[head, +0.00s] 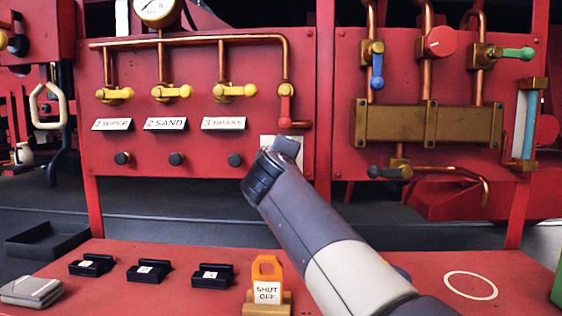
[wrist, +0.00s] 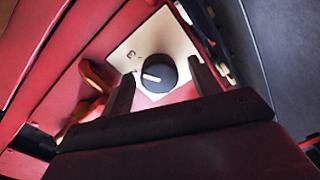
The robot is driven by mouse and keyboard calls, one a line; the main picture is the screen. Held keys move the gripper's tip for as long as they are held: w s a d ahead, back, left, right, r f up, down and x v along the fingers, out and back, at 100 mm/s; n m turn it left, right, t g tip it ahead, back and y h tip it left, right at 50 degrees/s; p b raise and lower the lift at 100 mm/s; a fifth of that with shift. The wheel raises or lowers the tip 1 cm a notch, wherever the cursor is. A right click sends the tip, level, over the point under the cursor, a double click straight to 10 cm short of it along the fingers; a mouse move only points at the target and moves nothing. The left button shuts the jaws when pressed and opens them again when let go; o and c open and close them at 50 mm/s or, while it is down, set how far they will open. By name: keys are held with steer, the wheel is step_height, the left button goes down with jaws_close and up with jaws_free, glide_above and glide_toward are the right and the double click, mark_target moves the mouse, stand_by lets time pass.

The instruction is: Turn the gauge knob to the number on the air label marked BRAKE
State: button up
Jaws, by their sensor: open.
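The gauge knob (wrist: 160,74) is a round black dial with a white pointer line on a white plate (wrist: 159,35). The pointer runs toward the left in the wrist view. A 3 is readable on the plate; other marks are too small or hidden. In the head view the plate (head: 266,142) shows behind my gripper (head: 285,150), and the knob is hidden. My gripper in the wrist view (wrist: 163,82) is open, one finger on each side of the knob. I cannot tell if they touch it. The BRAKE label (head: 223,123) reads 3 BRAKE.
Labels WIPER (head: 112,124) and SAND (head: 165,124) hang left of it, under yellow valves. A red-handled valve (head: 286,104) on a copper pipe is just above the plate. An orange SHUT OFF tag (head: 266,281) stands on the bench below.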

steer(key=s, duration=0.9)
steer(key=shift+s, duration=0.25)
steer(key=shift+r, duration=0.1)
steer(key=w, duration=1.1)
steer(key=shift+s, duration=0.1)
